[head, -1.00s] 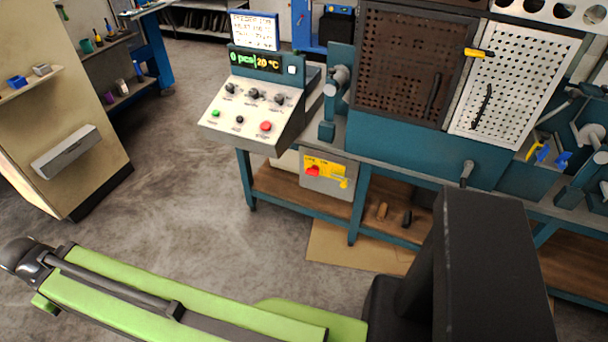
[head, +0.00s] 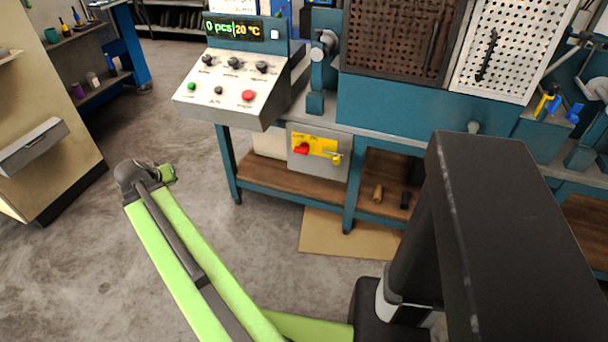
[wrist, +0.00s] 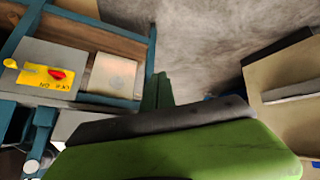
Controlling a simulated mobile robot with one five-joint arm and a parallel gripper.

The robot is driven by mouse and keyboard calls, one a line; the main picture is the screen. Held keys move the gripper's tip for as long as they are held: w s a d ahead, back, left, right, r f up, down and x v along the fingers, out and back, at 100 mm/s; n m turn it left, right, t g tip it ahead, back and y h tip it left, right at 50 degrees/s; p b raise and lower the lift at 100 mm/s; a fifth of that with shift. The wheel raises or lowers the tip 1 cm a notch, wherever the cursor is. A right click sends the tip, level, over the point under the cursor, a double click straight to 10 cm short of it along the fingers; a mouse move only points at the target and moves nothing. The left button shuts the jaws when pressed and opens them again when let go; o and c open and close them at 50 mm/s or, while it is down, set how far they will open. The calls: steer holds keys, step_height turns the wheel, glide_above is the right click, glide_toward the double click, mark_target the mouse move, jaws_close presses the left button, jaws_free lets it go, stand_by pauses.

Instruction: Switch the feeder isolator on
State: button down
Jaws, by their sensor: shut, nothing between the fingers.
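The feeder isolator appears to be the grey box (head: 318,165) under the bench's left part, with a yellow plate (head: 322,147) and a red handle (head: 301,149). A small yellow piece (head: 337,158) sits at the plate's right end. My gripper (wrist: 158,78) shows as dark green fingers, shut and empty, apart from the box. In the head view, my arm's far end is left of the isolator, over the floor; the fingers are not clear there.
A control panel (head: 230,92) with knobs and a red button overhangs the bench's left end. A teal bench leg (head: 228,160) stands left of the isolator. A beige cabinet (head: 40,100) is at the left. The floor (head: 150,125) between is clear. Cardboard (head: 345,235) lies below the bench.

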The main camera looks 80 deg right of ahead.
steer(key=s+d+f+m+g+h+b, duration=0.1)
steer(key=s+d+f+m+h+b, duration=0.2)
steer(key=s+d, duration=0.5)
steer(key=s+d+f+m+g+h+b, duration=0.1)
steer(key=s+d+f+b, duration=0.2)
steer(key=s+d+b, duration=0.35)
steer(key=s+d+m+g+h+b, duration=0.1)
steer(key=s+d+m+b, duration=0.1)
steer(key=s+d, duration=0.4)
steer(key=s+d+m+g+h+b, duration=0.1)
steer(key=s+d, duration=0.5)
steer(key=s, duration=0.9)
steer(key=shift+d+m+h+b, duration=0.15)
steer(key=shift+m+h+b, duration=0.35)
steer(key=shift+b, duration=0.4)
steer(key=shift+w+r, duration=0.1)
